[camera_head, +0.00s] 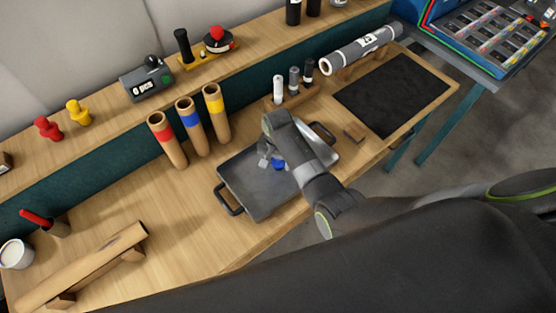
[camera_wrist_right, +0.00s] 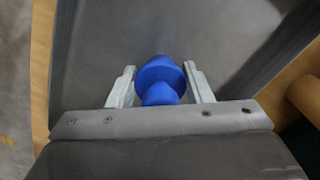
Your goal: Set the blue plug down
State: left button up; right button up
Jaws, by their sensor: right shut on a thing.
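The blue plug (camera_wrist_right: 160,78) is between the two fingers of my right gripper (camera_wrist_right: 160,85) in the right wrist view, and the gripper is shut on it. In the head view the blue plug (camera_head: 278,164) shows small beside my right gripper (camera_head: 271,163), over the dark grey tray (camera_head: 255,195). The tray has black handles and also fills the background of the wrist view (camera_wrist_right: 100,50). I cannot tell whether the plug touches the tray floor. My left gripper is not in view.
A red plug (camera_head: 47,128) and a yellow plug (camera_head: 79,113) stand on the shelf. A black mat (camera_head: 392,95) lies right.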

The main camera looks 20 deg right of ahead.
jog(key=shift+f, duration=0.15)
jog(key=o, duration=1.1)
jog(key=shift+c, duration=0.2)
notch_tip(320, 180, up, 12)
jog(key=shift+r+b, duration=0.2)
jog(key=shift+b, duration=0.15)
jog(key=shift+f, duration=0.1)
